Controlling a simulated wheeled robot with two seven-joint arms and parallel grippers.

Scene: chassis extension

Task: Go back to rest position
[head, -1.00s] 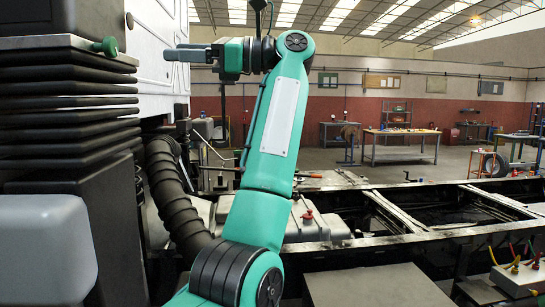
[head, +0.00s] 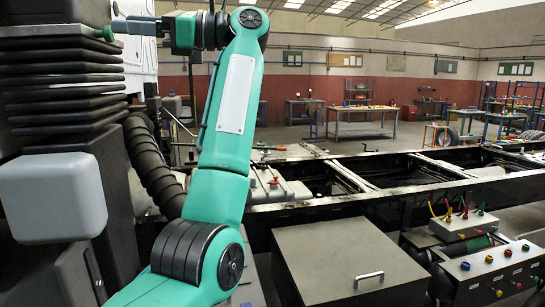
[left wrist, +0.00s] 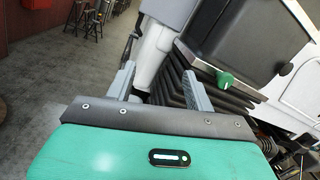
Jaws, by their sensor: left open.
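My left arm rises from the bottom of the head view, bends at the top and points left. My left gripper (head: 140,24) is at the upper left of that view, raised above the dark chassis frame. Its two grey fingers also show in the left wrist view (left wrist: 157,80), spread apart with nothing held between them. My right gripper is not in view.
The chassis frame (head: 310,208) runs across the middle. A grey box with a handle (head: 345,262) and control boxes with coloured knobs (head: 495,272) are at the front right. A workbench (head: 360,110) stands farther back on open floor. A ribbed black hose (head: 152,165) is left of my arm.

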